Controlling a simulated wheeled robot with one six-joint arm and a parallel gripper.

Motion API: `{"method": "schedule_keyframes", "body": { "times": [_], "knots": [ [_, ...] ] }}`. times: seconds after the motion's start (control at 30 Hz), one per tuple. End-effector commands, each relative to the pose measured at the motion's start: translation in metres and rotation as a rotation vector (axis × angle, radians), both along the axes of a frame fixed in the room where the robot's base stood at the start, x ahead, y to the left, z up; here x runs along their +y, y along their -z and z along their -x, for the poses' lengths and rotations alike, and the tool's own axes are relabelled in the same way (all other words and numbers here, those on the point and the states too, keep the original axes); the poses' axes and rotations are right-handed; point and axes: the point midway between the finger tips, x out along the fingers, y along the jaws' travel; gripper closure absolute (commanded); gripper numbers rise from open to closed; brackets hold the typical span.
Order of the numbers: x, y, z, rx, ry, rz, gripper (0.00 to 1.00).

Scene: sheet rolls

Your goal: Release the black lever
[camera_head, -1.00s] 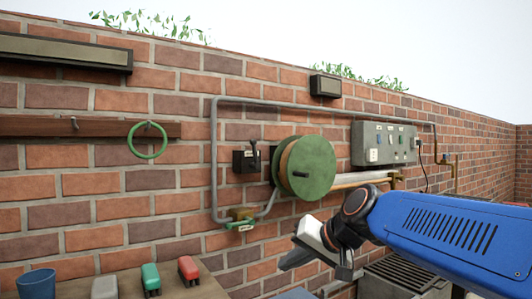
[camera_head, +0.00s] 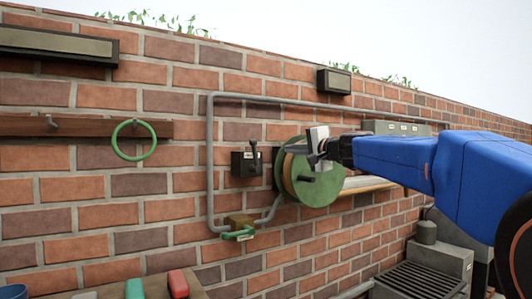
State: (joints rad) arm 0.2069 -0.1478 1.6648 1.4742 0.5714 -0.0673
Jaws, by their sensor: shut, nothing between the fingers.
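The black lever (camera_head: 253,151) stands up from a small dark box (camera_head: 245,164) on the brick wall, left of the green reel. My gripper (camera_head: 290,149) is shut and empty. It points left toward the lever, with its fingertips a little to the right of it in the picture. A gap of wall shows between them, and I see no contact. My gripper overlaps the upper part of the green reel (camera_head: 318,187) in this view. How far it stands from the wall is hard to tell.
A grey pipe (camera_head: 210,170) runs around the box and down to a valve with a green handle (camera_head: 237,234). A green ring (camera_head: 133,139) hangs on a wooden rail at left. A grey panel (camera_head: 395,127) is partly behind my arm. A grill (camera_head: 420,280) stands below right.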

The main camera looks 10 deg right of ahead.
Motion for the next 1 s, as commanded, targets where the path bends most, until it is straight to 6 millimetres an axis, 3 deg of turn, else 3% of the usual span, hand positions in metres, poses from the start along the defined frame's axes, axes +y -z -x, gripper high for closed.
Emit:
{"method": "schedule_keyframes", "body": {
  "times": [0.43, 1.0],
  "knots": [
    [0.004, 0.001, -0.010, 0.002, -0.001, 0.001, 1.00],
    [0.040, 0.002, -0.096, 0.001, -0.002, 0.002, 1.00]
  ]
}}
